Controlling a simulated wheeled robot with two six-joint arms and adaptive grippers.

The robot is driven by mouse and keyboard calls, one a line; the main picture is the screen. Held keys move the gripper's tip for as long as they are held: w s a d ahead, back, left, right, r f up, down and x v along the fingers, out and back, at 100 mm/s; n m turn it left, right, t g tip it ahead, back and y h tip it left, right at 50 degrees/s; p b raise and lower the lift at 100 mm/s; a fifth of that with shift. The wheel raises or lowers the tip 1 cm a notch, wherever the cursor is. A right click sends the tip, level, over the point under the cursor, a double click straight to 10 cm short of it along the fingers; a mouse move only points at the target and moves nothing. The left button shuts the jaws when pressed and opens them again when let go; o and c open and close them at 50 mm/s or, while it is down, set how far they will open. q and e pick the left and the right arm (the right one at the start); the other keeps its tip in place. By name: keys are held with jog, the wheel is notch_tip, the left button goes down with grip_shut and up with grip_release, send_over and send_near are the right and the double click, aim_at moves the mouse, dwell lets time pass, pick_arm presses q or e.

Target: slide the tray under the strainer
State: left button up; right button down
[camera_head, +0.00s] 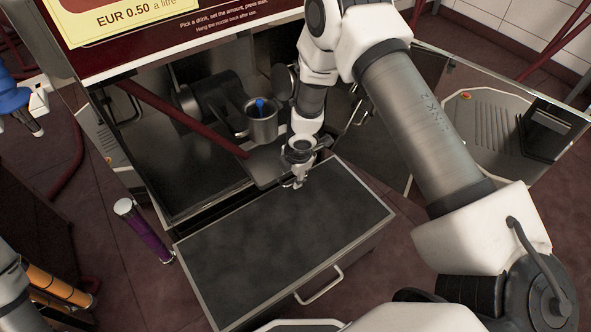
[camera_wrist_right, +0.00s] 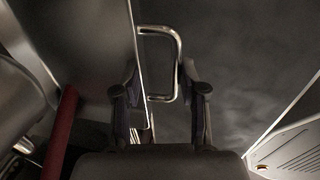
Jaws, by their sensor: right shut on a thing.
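The tray (camera_head: 262,166) is a flat grey plate low in the open machine bay, level, and it also shows in the right wrist view (camera_wrist_right: 85,45). Its front edge carries a U-shaped metal handle (camera_wrist_right: 178,55). My right gripper (camera_head: 298,182) is at this edge, and in the wrist view its fingers (camera_wrist_right: 160,95) stand on either side of the handle, shut on it. A steel cup that looks like the strainer (camera_head: 262,127), with something blue inside, hangs just behind and above the tray in the head view. How far the tray reaches under it is partly hidden. My left gripper is out of view.
A dark-topped cabinet (camera_head: 240,262) with a front handle (camera_head: 320,286) stands before the bay, below my right gripper. A dark red pipe (camera_head: 185,120) crosses the bay. A purple cylinder (camera_head: 145,232) stands left of the cabinet. The cabinet top is clear.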

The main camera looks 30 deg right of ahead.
jog(key=shift+w, duration=0.15)
jog(key=shift+f+b, duration=0.3)
jog(key=shift+f, duration=0.15)
jog(key=c, duration=0.6)
grip_release()
jog(key=shift+r, duration=0.1)
jog(key=shift+o, duration=0.2)
